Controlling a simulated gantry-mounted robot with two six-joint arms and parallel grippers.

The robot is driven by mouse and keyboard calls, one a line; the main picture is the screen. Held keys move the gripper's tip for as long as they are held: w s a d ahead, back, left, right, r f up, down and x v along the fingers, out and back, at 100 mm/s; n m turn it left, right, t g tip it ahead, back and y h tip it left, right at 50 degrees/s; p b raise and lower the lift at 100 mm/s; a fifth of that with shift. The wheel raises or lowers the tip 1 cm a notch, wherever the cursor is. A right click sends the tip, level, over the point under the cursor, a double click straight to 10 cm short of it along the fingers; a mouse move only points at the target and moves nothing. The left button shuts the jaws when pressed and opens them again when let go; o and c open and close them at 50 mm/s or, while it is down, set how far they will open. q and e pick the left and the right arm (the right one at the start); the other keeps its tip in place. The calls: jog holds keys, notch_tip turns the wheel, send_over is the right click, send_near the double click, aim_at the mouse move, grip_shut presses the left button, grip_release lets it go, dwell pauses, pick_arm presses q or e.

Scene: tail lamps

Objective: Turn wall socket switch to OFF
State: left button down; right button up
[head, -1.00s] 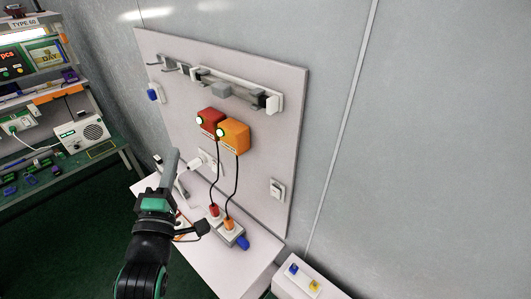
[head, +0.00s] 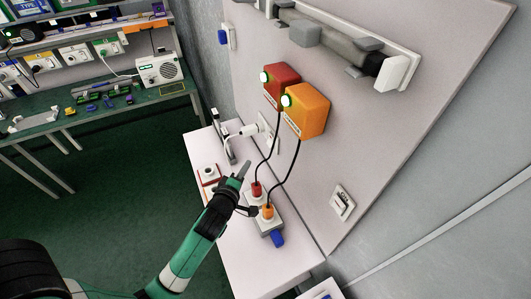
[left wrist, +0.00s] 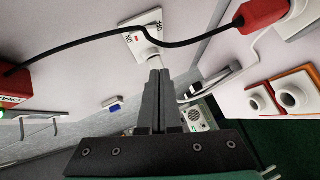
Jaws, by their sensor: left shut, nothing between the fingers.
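The wall socket (head: 269,130) is a white plate on the upright panel, with a white plug and cable at its left. In the left wrist view, the socket plate (left wrist: 143,28) is at the top centre, with small lettering and a red mark. A white plug (left wrist: 152,62) stands out of it just beyond my fingertips. My left gripper (head: 245,168) is shut and empty, in front of and below the socket; its closed fingers (left wrist: 159,72) point at the plate and hide part of the plug. I cannot tell whether they touch it. My right gripper is not in view.
Red (head: 281,86) and orange (head: 308,110) boxes with lit green buttons hang above; their black cables run to a power strip (head: 264,218) on the white table (head: 240,270). One cable crosses before the socket in the wrist view. Another switch (head: 342,203) is at the right.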

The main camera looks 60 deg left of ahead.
aim_at(271, 140)
pick_arm(q)
jog(key=w+a+f+b, duration=0.1)
jog(key=w+a+f, duration=0.2)
jog(key=w+a, duration=0.3)
jog(key=w, duration=0.4)
jog(key=shift+f, duration=0.2)
jog(key=f+n+t+y+b, duration=0.1)
jog(key=b, duration=0.9)
jog(key=w+f+n+t+b, duration=0.1)
jog(key=n+b, duration=0.1)
jog(key=b, duration=0.9)
jog(key=shift+w+d+t+y, duration=0.15)
jog(key=shift+w+t+y, duration=0.05)
jog(key=shift+t+y, duration=0.2)
